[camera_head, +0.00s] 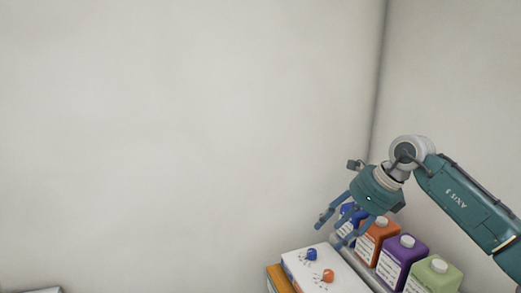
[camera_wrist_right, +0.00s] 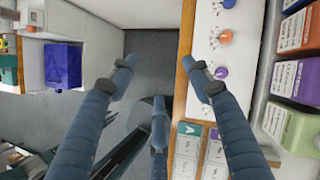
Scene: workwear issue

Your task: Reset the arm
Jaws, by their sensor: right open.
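My right gripper (camera_head: 337,228) shows at the lower right of the head view, above the corner of a white-topped surface and beside a row of cartons. In the right wrist view its blue fingers (camera_wrist_right: 170,75) are spread wide with nothing between them. Through the gap I see grey floor and the edge of the white-topped surface. My left gripper does not show in either view.
Blue, orange (camera_head: 377,239), purple (camera_head: 401,262) and green (camera_head: 435,275) cartons stand close by the right gripper. A white board (camera_head: 327,276) carries blue and orange knobs. A blue box (camera_wrist_right: 62,66) shows in the wrist view. Walls rise behind; the left is open.

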